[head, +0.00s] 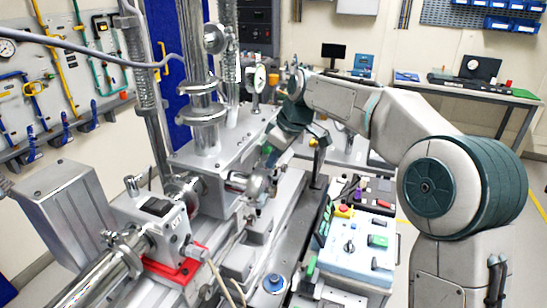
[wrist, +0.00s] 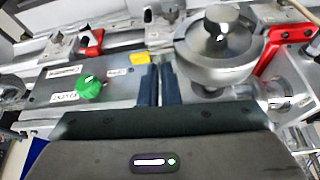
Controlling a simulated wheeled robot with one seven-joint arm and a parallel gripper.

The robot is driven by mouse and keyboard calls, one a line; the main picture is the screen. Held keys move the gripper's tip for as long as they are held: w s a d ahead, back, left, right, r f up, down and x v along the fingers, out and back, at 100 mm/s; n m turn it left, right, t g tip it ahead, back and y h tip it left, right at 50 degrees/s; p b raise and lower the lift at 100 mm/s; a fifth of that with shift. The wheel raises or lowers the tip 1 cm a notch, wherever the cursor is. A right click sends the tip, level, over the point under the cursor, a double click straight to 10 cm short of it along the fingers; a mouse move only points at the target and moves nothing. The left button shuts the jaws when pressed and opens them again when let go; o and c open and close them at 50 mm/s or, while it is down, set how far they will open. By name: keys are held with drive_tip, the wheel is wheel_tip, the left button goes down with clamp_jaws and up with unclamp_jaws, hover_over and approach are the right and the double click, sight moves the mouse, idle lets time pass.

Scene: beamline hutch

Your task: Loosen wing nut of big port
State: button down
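A round silver port with a raised knob-like centre (wrist: 220,38) stands just right of my fingertips in the wrist view. In the head view a round metal port (head: 257,186) sits on the front of the steel chamber (head: 215,165). I cannot make out a wing nut for certain in either view. My gripper (wrist: 160,72) has its two dark fingers close together at the middle of the wrist view, with nothing visible between them. In the head view my gripper (head: 270,155) hangs beside the chamber's right side, above and apart from the port, with its fingertips partly hidden.
A green knob (wrist: 90,86) on a labelled grey plate is left of my fingers. Red brackets (wrist: 92,42) flank the rail. A control box (head: 357,243) with buttons stands right of the rail. Tall steel columns (head: 203,100) rise above the chamber. A desk (head: 470,93) stands behind.

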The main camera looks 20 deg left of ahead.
drive_tip(key=c, duration=1.9)
unclamp_jaws()
drive_tip(key=shift+f, duration=0.3)
drive_tip(key=shift+r, duration=0.25)
drive_tip(key=v, duration=1.3)
drive_tip(key=shift+r+b, duration=0.25)
drive_tip(key=shift+b, duration=0.15)
drive_tip(key=shift+d, duration=0.1)
drive_tip(key=s+d+f+m+t+h, duration=0.1)
drive_tip(key=s+d+f+m, duration=0.4)
drive_tip(key=s+d+f, duration=0.2)
drive_tip(key=s+d+f+m+t+h+b, duration=0.1)
drive_tip(key=s+d+f+m, duration=0.4)
drive_tip(key=s+d, duration=0.5)
drive_tip(key=s+d+f+m+t+h+b, duration=0.1)
drive_tip(key=s+d+f+m+h, duration=0.1)
drive_tip(key=s+d+f+m, duration=0.4)
drive_tip(key=shift+s+d+f+h, duration=0.1)
drive_tip(key=shift+s+d+f, duration=0.4)
drive_tip(key=shift+d, duration=0.45)
drive_tip(key=shift+s+d+f+h, duration=0.1)
drive_tip(key=shift+s+d+f, duration=0.25)
drive_tip(key=shift+d+f, duration=0.45)
drive_tip(key=shift+s+d+f+h, duration=0.1)
drive_tip(key=shift+s+d+f, duration=0.25)
drive_tip(key=shift+d, duration=0.8)
